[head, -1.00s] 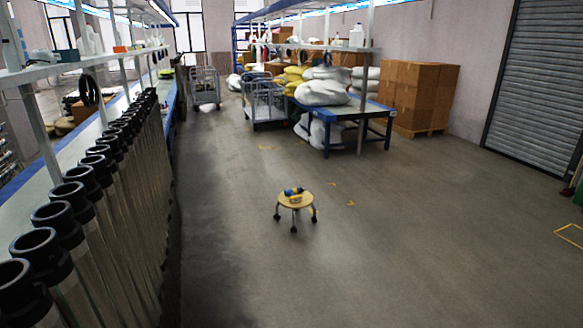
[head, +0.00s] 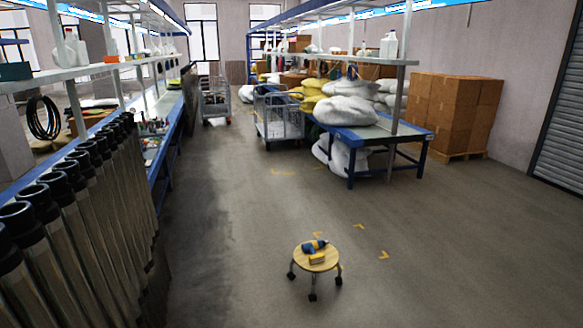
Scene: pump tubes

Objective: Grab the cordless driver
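The cordless driver (head: 314,247), blue and yellow, lies on the round wooden top of a small stool (head: 327,264) with dark casters. The stool stands on the open floor in the lower middle of the head view, some way ahead of me. Neither of my grippers shows in the head view, so their state is hidden.
A row of black-topped tubes (head: 62,192) lines the left side along a long workbench. A blue-framed table (head: 400,135) with white sacks stands beyond the stool, with wire carts (head: 278,115) beside it. Stacked cartons (head: 453,112) are at right. The floor around the stool is clear.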

